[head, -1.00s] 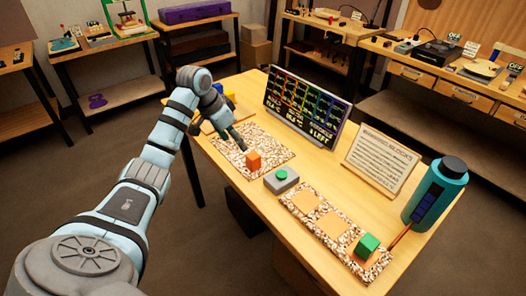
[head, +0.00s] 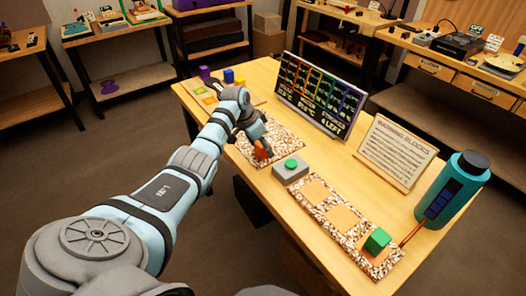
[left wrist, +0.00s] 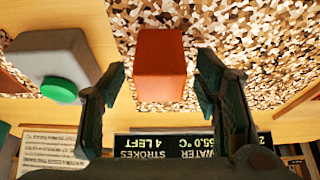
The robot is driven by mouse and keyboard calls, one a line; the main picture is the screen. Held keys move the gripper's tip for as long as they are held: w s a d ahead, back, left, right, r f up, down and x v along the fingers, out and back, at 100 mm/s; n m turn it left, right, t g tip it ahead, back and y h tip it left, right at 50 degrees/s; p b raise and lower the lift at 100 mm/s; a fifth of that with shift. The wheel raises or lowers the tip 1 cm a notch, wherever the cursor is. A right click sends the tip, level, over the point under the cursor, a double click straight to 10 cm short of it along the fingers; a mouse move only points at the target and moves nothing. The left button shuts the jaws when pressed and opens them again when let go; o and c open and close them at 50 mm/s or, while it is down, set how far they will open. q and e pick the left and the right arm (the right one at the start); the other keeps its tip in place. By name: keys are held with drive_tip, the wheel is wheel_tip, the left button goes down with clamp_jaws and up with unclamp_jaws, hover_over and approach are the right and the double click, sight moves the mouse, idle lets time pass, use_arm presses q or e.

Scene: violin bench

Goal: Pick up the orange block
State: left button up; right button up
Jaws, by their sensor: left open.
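The orange block (head: 263,150) stands on a speckled mat (head: 287,138) on the wooden table. In the head view my left gripper (head: 259,140) is over it and partly hides it. In the left wrist view the orange block (left wrist: 160,65) shows between and just beyond the fingertips of my open left gripper (left wrist: 160,78). There are gaps on both sides, and the fingers do not appear to touch it. My right gripper is not in view.
A grey box with a green button (head: 291,167) is close to the block. A second speckled strip (head: 333,210) carries a green block (head: 377,241). A display board (head: 316,97), a sign (head: 397,152) and a teal bottle (head: 452,190) stand behind. Coloured blocks (head: 229,76) are at the far left.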

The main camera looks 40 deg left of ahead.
use_arm(q)
drive_tip(key=shift+s+r, duration=0.1)
drive_tip(key=c, duration=1.2)
